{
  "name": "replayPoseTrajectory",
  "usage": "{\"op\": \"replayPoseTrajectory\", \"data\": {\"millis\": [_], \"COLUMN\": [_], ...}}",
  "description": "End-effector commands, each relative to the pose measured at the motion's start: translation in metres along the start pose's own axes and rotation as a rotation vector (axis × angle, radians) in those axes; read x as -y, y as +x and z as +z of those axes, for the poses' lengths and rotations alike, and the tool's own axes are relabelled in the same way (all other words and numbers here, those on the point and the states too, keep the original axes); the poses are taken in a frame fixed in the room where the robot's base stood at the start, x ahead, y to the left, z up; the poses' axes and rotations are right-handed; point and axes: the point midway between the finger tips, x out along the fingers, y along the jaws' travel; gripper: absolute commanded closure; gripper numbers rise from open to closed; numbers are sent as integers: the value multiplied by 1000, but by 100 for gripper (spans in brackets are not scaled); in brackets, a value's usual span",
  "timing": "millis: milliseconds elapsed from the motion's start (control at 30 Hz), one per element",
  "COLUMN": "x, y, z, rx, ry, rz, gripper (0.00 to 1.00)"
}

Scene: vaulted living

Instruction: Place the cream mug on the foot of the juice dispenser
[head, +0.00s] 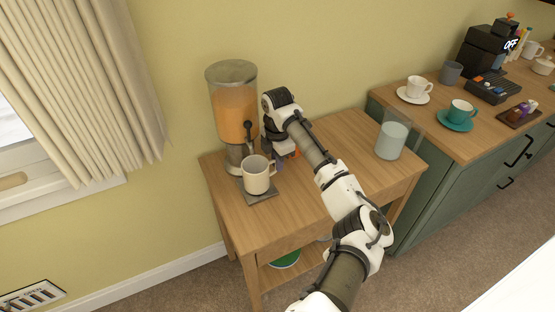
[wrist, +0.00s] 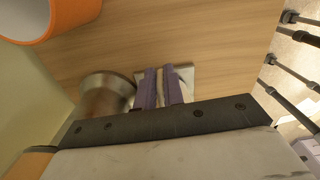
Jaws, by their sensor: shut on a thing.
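The cream mug (head: 256,176) is upright in front of the juice dispenser (head: 233,106), over its flat grey foot (head: 264,198). Its base looks on or very close to the foot; I cannot tell whether it touches. Its handle points right, towards my gripper (head: 282,158). My gripper is shut on the mug, at the handle side; the arm hides part of the grip. In the wrist view the purple fingers (wrist: 161,88) are close together with a thin pale strip between them.
The wooden side table (head: 325,195) has free room right of the mug, below my arm. A glass pitcher (head: 391,139) stands at its right end. A green cabinet (head: 455,180) beside it holds a white cup (head: 416,86), a teal cup (head: 460,110) and a coffee machine (head: 482,52).

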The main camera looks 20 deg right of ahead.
Motion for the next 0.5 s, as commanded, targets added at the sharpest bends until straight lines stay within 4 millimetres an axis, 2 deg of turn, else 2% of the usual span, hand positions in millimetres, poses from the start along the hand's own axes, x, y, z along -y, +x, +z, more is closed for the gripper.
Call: {"op": "replayPoseTrajectory", "data": {"millis": [233,267,400,500], "x": [0,0,0,0], "y": [4,4,3,3], "z": [0,0,0,0], "rx": [-1,-1,0,0], "ry": [0,0,0,0], "rz": [1,0,0,0], "gripper": [100,88,69,68]}}
